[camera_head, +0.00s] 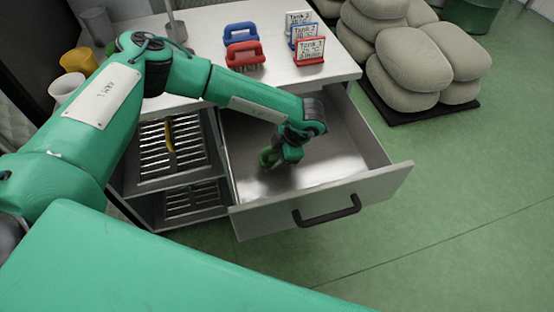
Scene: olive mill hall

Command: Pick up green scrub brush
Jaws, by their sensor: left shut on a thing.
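The open drawer (336,173) is pulled out from under the worktop. My left arm reaches over it from the left, and my left gripper (277,157) points down inside the drawer. The gripper is shut on a small dark green thing, the green scrub brush (266,158), near the drawer's left side. Only part of the brush shows; the gripper hides the rest. I cannot tell whether it touches the drawer floor. My right gripper is not in view.
On the worktop (285,83) stand a blue brush (240,33), a red brush (244,54) and several tank signs (310,52). Cups (78,60) stand at the left. A slotted rack (172,148) lies left of the drawer. Stacked sacks (400,70) stand at the right. Floor (460,190) is clear.

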